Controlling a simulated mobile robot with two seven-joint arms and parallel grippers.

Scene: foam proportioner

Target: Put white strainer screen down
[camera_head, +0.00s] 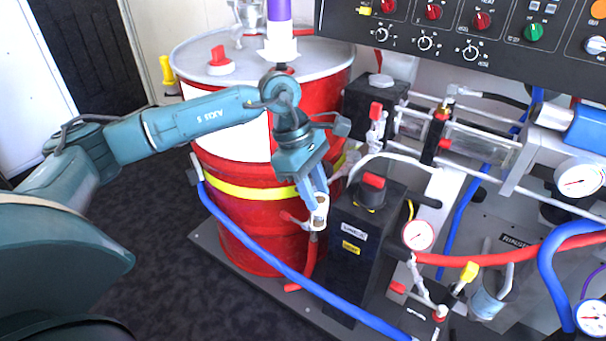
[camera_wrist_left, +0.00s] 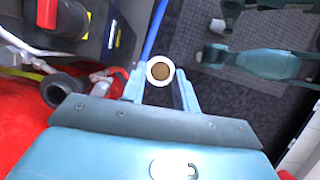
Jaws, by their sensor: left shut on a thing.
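The white strainer screen (camera_head: 321,211) is a small, short white cylinder with a tan inside, seen in the head view in front of the red drum. My left gripper (camera_head: 318,198) points downward and is shut on it, holding it in the air beside the black pump box. In the left wrist view, the strainer screen (camera_wrist_left: 160,71) shows end-on as a white ring with a brown centre between the fingertips (camera_wrist_left: 160,84). My right gripper is not in view.
The red drum (camera_head: 240,232) with a grey lid (camera_head: 320,62) stands behind the gripper. The black box (camera_head: 352,255) with a red-topped cap is close on the right. A blue hose (camera_head: 262,272) runs below. Gauges, pipes and a control panel (camera_head: 460,40) fill the right side. Dark carpet (camera_head: 150,240) is open at left.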

